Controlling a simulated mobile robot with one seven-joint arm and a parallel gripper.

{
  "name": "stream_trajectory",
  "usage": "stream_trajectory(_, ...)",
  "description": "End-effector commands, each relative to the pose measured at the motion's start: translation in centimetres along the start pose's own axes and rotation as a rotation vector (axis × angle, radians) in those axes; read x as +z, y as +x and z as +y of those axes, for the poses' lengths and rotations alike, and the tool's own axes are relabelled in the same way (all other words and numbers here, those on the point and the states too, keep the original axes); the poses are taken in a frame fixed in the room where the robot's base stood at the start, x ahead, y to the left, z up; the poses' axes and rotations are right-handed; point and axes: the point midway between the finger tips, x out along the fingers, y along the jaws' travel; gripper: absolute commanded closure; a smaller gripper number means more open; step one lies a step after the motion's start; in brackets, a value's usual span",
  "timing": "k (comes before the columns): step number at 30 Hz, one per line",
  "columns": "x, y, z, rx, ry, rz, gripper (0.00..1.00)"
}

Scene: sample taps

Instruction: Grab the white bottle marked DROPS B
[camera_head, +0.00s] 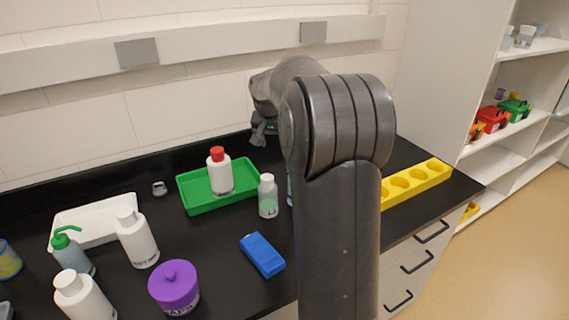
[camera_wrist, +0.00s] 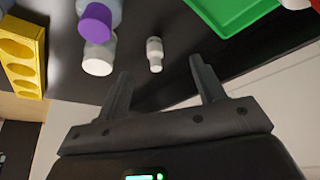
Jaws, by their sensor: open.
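A small white bottle (camera_wrist: 155,58) stands on the dark bench in the wrist view, seen between and beyond my fingertips. No marking on it can be read, so I cannot confirm it is DROPS B. My gripper (camera_wrist: 160,72) is open and empty, with one finger on each side of this bottle in the picture; neither visibly touches it. In the head view my gripper (camera_head: 258,135) is small and partly hidden behind my arm, near the back wall. I cannot make out this small bottle there; my arm covers part of the bench.
A purple-capped bottle (camera_wrist: 97,20) and a white-capped bottle (camera_wrist: 99,58) stand left of it. A yellow rack (camera_head: 418,178) and a green tray (camera_head: 198,201) holding a red-capped bottle (camera_head: 220,172) flank my arm. A blue box (camera_head: 262,254) and purple jar (camera_head: 174,288) are nearer.

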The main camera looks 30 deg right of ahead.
Motion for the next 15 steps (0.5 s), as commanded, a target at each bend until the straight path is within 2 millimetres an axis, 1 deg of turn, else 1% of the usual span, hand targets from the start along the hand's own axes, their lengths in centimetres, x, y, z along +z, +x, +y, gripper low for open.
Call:
stream_trajectory(1, -1.3, 2.0, 0.5, 0.009, 0.029, -0.008, 0.38)
stream_trajectory(3, -2.7, 4.2, 1.1, 0.020, 0.065, -0.012, 0.38)
stream_trajectory(6, -4.3, 6.8, 2.0, 0.030, 0.108, -0.016, 0.38)
stream_trajectory(9, -5.3, 8.6, 2.6, 0.038, 0.138, -0.019, 0.38)
stream_trajectory(15, -5.9, 10.2, 3.0, 0.043, 0.157, -0.020, 0.38)
